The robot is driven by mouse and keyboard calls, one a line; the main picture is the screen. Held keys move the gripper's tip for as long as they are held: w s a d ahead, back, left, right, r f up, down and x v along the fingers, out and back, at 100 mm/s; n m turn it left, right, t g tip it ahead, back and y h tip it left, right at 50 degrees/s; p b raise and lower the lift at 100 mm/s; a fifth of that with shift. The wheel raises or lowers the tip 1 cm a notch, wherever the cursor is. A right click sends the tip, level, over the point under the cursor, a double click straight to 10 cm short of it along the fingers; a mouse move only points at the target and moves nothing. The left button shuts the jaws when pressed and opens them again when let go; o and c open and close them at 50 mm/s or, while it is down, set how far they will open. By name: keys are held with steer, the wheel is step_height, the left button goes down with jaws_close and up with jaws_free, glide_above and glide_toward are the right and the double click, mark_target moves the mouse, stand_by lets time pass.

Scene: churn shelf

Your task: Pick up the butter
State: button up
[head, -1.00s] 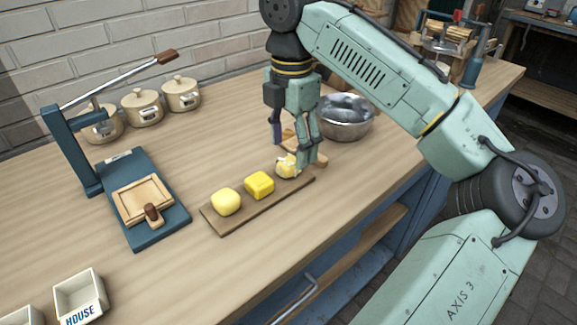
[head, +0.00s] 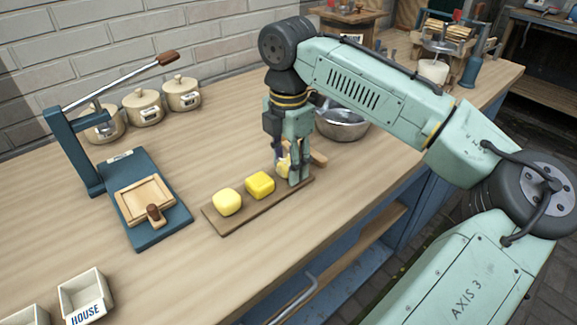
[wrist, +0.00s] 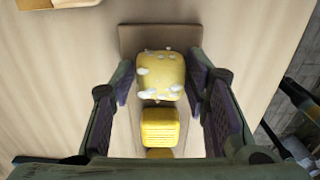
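Three yellow butter lumps stand in a row on a brown board (head: 240,222). The one at the right end (head: 283,166) has white spots and is partly hidden behind my fingers; it shows fully in the wrist view (wrist: 160,76). A ridged block (head: 260,184) is in the middle, also seen in the wrist view (wrist: 160,127). A smooth, paler lump (head: 227,201) is at the left end. My gripper (head: 287,178) is open around the spotted butter. In the wrist view its fingers (wrist: 159,85) stand on either side, with small gaps visible.
A blue lever press (head: 150,215) stands left of the board. Lidded pots (head: 143,108) are by the brick wall. A metal bowl (head: 342,122) and a wooden piece (head: 318,155) are close behind my gripper. White boxes (head: 84,297) sit at front left.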

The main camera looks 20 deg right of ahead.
steer(key=c, duration=0.7)
steer(key=shift+r, duration=0.1)
